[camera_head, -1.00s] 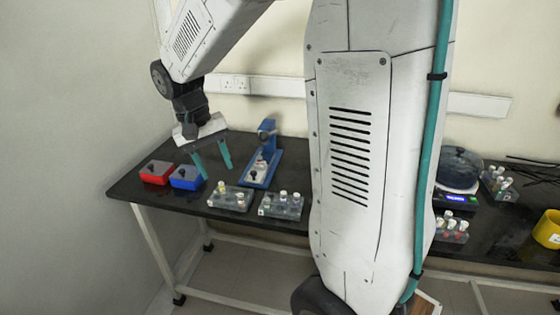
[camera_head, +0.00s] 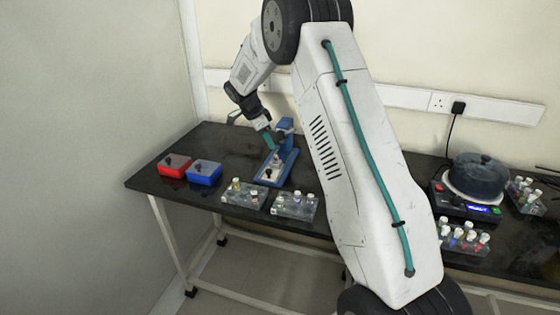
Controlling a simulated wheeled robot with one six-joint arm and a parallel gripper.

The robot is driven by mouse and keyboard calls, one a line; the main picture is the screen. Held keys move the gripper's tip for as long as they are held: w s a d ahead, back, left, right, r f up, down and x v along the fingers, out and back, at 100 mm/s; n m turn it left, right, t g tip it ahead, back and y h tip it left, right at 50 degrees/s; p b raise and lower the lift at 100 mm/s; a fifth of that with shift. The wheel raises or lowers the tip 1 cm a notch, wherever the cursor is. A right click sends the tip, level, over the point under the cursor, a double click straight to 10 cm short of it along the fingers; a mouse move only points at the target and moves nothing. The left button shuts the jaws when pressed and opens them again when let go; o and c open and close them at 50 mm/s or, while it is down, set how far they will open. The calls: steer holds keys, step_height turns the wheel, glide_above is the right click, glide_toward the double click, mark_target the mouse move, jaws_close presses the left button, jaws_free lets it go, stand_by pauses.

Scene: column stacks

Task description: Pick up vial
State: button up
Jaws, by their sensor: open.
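My gripper (camera_head: 273,139) points down at the upper part of a blue stand-like device (camera_head: 286,155) towards the back of the black table. Its teal fingers are partly hidden, and I see nothing held between them. Something small and pale sits low on the device; I cannot tell whether it is a vial. Small capped vials stand in a grey rack (camera_head: 240,199) and in a second grey rack (camera_head: 300,213) in front of the device. The frames do not show which vial is meant.
A red box (camera_head: 173,168) and a blue box (camera_head: 204,175) stand left of the device. At right are a dark round pot on a scale-like unit (camera_head: 465,207), a vial rack (camera_head: 466,246) and another rack (camera_head: 524,202). My arm hides the table's middle.

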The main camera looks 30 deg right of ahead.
mark_target(276, 155)
steer(key=shift+x, duration=1.1)
steer(key=x, duration=0.5)
steer(key=shift+s+f, duration=0.2)
steer(key=shift+s, duration=0.05)
steer(key=shift+a, duration=0.1)
jaws_close()
